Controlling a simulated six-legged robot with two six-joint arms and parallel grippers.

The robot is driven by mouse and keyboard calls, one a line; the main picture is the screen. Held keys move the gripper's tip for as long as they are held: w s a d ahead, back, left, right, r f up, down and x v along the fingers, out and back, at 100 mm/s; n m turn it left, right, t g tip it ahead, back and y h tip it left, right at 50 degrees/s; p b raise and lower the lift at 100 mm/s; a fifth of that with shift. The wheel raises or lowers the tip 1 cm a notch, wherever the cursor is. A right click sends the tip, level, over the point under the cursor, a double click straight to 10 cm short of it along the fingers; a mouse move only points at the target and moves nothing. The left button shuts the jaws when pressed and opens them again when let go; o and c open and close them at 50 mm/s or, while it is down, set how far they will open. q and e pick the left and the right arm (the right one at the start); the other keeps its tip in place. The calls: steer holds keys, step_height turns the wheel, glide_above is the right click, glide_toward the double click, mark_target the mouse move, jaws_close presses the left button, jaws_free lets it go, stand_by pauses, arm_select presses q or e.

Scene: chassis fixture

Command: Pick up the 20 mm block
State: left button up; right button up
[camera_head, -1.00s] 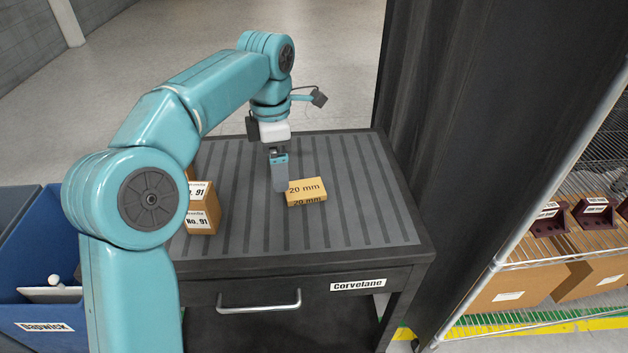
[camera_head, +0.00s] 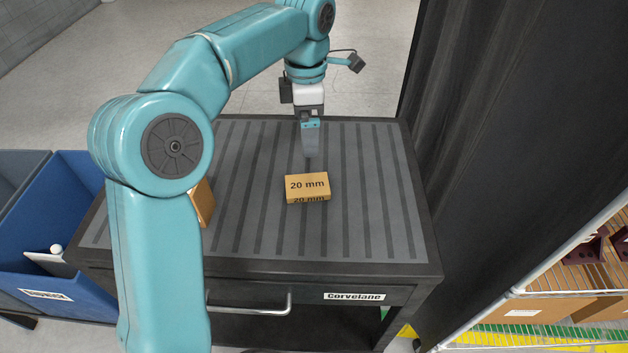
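The 20 mm block (camera_head: 307,187) is a tan block with "20 mm" printed on its top and front. It lies flat on the dark striped mat of the black workbench (camera_head: 300,267), near the middle. My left gripper (camera_head: 310,150) points down just behind the block in the picture, seemingly above the bench and apart from the block. Its fingers show edge-on as one grey shape, so their gap is hidden. Nothing shows held in it. My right gripper is not in view.
A cardboard box (camera_head: 203,202) stands at the bench's left, mostly hidden by my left arm. A dark curtain or panel (camera_head: 490,130) and a wire shelf (camera_head: 545,285) are at the right. The mat right of the block is clear.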

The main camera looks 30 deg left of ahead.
arm_select(q)
steer(key=b, duration=0.2)
glide_above(307, 184)
steer(key=f, duration=1)
steer(key=shift+s+d, duration=0.1)
steer(key=shift+d, duration=0.1)
steer(key=shift+a+f, duration=0.1)
steer(key=shift+f, duration=3.05)
steer(key=shift+r, duration=0.1)
steer(key=c, duration=1.1)
